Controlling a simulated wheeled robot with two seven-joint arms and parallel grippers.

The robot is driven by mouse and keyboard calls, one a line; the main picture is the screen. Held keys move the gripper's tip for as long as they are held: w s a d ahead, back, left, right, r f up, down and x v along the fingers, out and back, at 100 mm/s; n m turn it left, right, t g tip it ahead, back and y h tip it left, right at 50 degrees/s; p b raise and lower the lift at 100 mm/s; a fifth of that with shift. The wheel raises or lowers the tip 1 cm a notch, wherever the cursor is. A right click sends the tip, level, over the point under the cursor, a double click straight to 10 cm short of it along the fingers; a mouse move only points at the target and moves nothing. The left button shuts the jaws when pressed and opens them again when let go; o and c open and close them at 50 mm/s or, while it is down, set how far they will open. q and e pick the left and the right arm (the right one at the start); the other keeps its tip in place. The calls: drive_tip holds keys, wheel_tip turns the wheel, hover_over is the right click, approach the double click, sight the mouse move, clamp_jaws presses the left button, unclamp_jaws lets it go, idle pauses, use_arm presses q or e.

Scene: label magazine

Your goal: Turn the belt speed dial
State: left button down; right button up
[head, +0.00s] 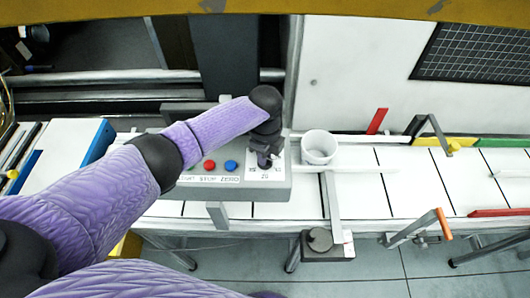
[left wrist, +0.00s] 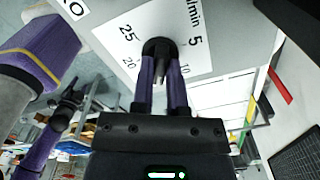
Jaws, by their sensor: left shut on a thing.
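The belt speed dial (left wrist: 158,47) is a dark round knob on a white plate (left wrist: 110,32) with numbers including 5, 10, 20 and 25. In the left wrist view, my left gripper (left wrist: 160,72) has its purple fingers on either side of the dial, shut on it. In the head view, my left gripper (head: 265,160) reaches down onto the grey control box (head: 240,193), and its wrist and fingers hide most of the dial. A dark pointer shows between the fingers; its exact reading is hard to tell.
A red button (head: 209,164) and a blue button (head: 231,165) sit on the box left of the dial. A white cup (head: 319,147) stands close to its right. The white belt (head: 370,195) runs rightward, with a red flag (head: 377,121) behind and an orange-tipped lever (head: 443,224) in front.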

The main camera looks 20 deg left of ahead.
idle(0.3)
use_arm(q)
drive_tip(key=c, duration=0.6)
unclamp_jaws()
drive_tip(key=shift+c, duration=0.2)
wheel_tip(320, 180, up, 10)
drive_tip(key=p, duration=0.1)
drive_tip(key=shift+f, duration=0.1)
